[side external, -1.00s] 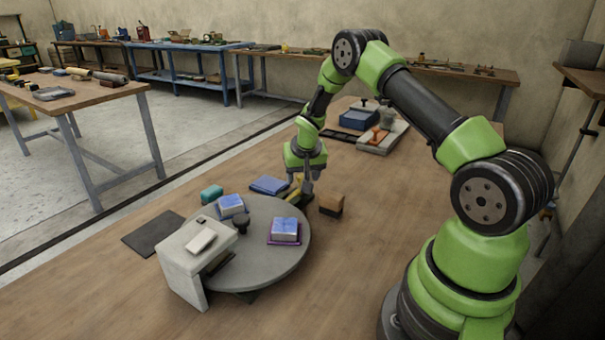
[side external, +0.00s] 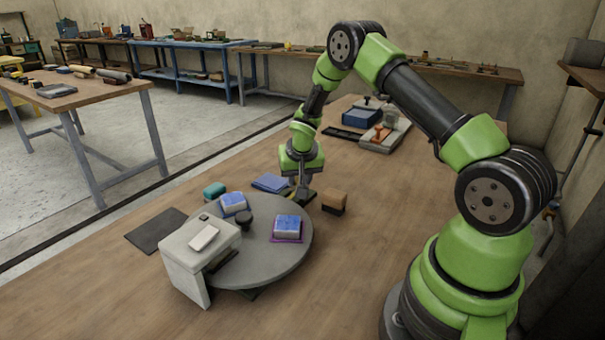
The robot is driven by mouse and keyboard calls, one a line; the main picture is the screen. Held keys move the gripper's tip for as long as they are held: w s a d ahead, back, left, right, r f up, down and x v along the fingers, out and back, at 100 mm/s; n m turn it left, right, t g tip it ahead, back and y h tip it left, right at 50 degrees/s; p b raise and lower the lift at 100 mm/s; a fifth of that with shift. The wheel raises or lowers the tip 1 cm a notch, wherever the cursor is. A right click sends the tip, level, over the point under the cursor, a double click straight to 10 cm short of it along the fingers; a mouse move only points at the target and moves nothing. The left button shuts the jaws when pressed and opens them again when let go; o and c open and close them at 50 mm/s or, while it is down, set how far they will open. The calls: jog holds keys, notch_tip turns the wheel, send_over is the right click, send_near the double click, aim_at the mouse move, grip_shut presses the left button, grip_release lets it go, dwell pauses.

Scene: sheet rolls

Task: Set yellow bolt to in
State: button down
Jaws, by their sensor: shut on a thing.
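The yellow bolt (side external: 293,182) shows as a small yellow patch beside my gripper's fingers, at the far edge of the round grey turntable (side external: 290,256). A dark greenish block (side external: 306,197) sits at the same spot. My gripper (side external: 300,193) points down there and is shut on the yellow bolt, as far as the small view shows. The fingers hide much of the bolt, and I cannot tell which position it is in.
Two blue-topped blocks, one left (side external: 233,203) and one on a purple base (side external: 287,228), sit on the turntable around a dark knob (side external: 244,219). A grey bridge (side external: 200,248) covers its near left.

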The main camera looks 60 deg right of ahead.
jog(key=shift+a, duration=0.3)
jog(key=c, duration=0.8)
grip_release()
jog(key=shift+d, duration=0.1)
jog(key=v, duration=1)
jog(key=s+a+r+n+t+y, duration=0.1)
jog(key=s+a+r, duration=0.35)
jog(key=r, duration=0.25)
jog(key=s+a+r+n+t, duration=0.1)
jog(key=s+a+r, duration=0.2)
jog(key=a+r, duration=0.25)
jog(key=s+a+r+n+y, duration=0.1)
jog(key=s+a, duration=0.2)
jog(key=s, duration=0.1)
jog(key=s+a+r+n+t+y, duration=0.1)
jog(key=s+a+r, duration=0.1)
jog(key=s, duration=0.2)
jog(key=s+a+r+n+t+y, duration=0.1)
jog(key=s+a+y, duration=0.1)
jog(key=s, duration=0.3)
jog(key=shift+s+a+r, duration=0.1)
jog(key=shift+a+r, duration=0.3)
jog(key=shift+a, duration=0.4)
